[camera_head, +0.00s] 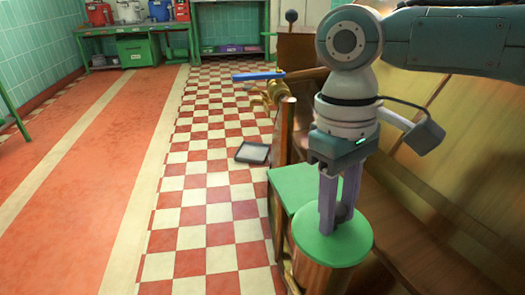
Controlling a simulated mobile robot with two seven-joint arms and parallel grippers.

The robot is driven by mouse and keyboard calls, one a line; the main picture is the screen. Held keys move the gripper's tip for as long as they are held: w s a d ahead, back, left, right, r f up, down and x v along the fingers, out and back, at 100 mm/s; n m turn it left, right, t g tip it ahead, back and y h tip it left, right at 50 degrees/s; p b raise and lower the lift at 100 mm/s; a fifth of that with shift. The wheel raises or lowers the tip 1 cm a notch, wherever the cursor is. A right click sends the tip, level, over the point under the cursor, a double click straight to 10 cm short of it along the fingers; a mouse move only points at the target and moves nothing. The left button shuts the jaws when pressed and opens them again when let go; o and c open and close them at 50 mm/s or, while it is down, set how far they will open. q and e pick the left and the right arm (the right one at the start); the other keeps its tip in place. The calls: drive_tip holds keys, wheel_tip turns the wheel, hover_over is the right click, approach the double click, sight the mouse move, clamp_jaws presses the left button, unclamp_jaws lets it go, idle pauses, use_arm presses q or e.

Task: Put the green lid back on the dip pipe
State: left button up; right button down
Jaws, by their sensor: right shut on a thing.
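The round green lid (345,248) is at the lower middle of the head view. It lies level at the top of a copper-coloured upright cylinder (315,277), which appears to be the dip pipe. From this angle I cannot tell whether the lid is fully seated or slightly above the rim. My right gripper (336,224) points straight down over the lid. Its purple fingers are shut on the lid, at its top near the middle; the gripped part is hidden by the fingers. My left gripper is not in view.
A green square-topped block (293,184) stands just behind the lid. A brass tap with a blue lever (258,76) juts out beyond it. Large copper kettle walls (470,130) close off the right. A grey tray (253,153) lies on the chequered floor, which is mostly clear.

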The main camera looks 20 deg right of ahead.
drive_tip(key=shift+f, duration=0.4)
drive_tip(key=shift+c, duration=2.2)
unclamp_jaws()
drive_tip(key=r+p, duration=0.1)
drive_tip(key=r, duration=0.2)
drive_tip(key=r+p, duration=0.1)
drive_tip(key=r, duration=0.2)
drive_tip(key=w+r+p, duration=0.1)
drive_tip(key=r, duration=0.2)
drive_tip(key=shift+w+a+r+p, duration=0.1)
drive_tip(key=shift+r+p, duration=0.1)
drive_tip(key=shift+p, duration=0.15)
drive_tip(key=shift+r, duration=0.3)
